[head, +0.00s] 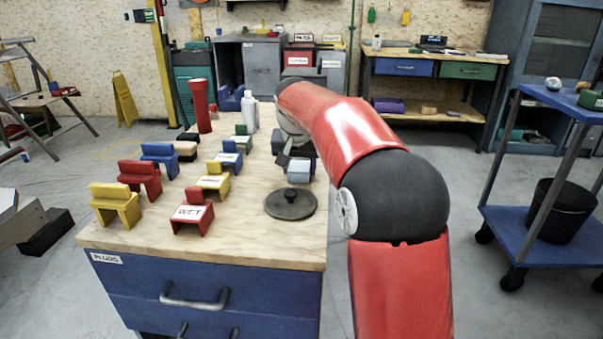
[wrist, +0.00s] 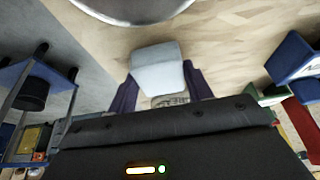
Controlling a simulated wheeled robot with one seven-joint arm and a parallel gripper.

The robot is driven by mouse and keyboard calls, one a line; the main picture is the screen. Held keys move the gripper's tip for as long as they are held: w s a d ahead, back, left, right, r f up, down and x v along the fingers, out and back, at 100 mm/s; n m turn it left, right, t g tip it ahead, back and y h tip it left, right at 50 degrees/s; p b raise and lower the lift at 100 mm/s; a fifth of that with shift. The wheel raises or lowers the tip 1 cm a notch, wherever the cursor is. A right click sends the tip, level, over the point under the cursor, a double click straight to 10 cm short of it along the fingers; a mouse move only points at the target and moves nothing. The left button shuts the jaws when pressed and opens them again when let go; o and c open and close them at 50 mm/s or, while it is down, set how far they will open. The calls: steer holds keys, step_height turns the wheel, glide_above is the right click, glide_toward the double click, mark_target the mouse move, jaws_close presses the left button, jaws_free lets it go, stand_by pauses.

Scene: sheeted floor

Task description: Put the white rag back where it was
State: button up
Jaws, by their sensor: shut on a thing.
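The white rag (wrist: 158,72) is a pale, folded-looking piece between the two dark fingers of my gripper (wrist: 160,88) in the wrist view. My gripper is shut on it. In the head view the rag (head: 299,172) shows at the end of my gripper (head: 291,160), over the right side of the wooden bench top (head: 250,240), behind a dark round lid-like disc. I cannot tell whether the rag touches the wood. Part of a printed label (wrist: 172,100) shows below the rag in the wrist view. My arm hides part of the bench's right edge.
Several coloured chair-shaped blocks stand in rows at left, including a red one labelled WET (head: 193,212), a yellow one (head: 115,204) and a blue one (head: 160,158). The knobbed disc (head: 290,206) lies near. A red cylinder (head: 200,105) and white bottle (head: 249,110) stand behind.

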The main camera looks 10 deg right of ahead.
steer(key=shift+r, duration=0.15)
steer(key=o, duration=0.4)
steer(key=shift+f, duration=0.2)
steer(key=o, duration=0.5)
steer(key=shift+r, duration=0.1)
